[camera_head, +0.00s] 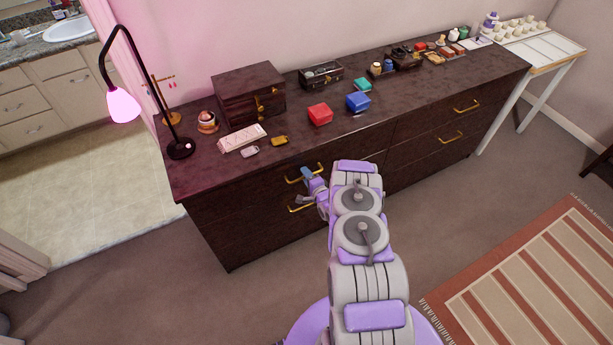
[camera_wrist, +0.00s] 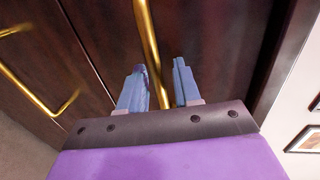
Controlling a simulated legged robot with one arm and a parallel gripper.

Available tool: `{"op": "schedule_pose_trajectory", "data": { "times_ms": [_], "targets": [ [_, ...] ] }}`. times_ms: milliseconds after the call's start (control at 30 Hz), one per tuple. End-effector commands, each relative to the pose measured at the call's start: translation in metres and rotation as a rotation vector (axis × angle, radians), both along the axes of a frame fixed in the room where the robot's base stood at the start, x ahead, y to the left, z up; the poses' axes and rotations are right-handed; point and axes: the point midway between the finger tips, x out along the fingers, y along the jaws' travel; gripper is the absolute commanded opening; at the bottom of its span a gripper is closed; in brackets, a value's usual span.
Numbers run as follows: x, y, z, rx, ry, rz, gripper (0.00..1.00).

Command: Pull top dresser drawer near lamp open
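The dark wood dresser (camera_head: 205,187) stands along the wall, with the desk lamp (camera_head: 180,148) on its left end. The top drawer at the lamp end has a gold bar handle (camera_head: 291,180), and its front looks flush with the dresser. My gripper (camera_head: 309,176) is at this handle, partly hidden by my arm. In the wrist view my gripper (camera_wrist: 160,88) has its two blue fingers apart, with the gold handle (camera_wrist: 147,35) running between them. The handle lies closer to the left finger. I cannot tell whether a finger touches it.
A lower drawer handle (camera_head: 300,207) sits just below; it also shows in the wrist view (camera_wrist: 38,103). The dresser top holds a jewelry box (camera_head: 235,105), a red box (camera_head: 320,114) and a blue box (camera_head: 358,101). A striped rug (camera_head: 530,270) lies right; carpet before the dresser is clear.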

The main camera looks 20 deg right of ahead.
Motion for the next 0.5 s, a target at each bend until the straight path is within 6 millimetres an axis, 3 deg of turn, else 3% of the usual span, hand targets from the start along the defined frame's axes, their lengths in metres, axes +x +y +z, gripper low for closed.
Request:
{"op": "schedule_pose_trajectory", "data": {
  "times_ms": [167,500],
  "targets": [
    [-0.0003,0.0003,-0.0001,0.000,0.001,0.000,0.32],
    [-0.0004,0.0003,0.0000,0.000,0.000,0.000,0.00]
  ]
}}
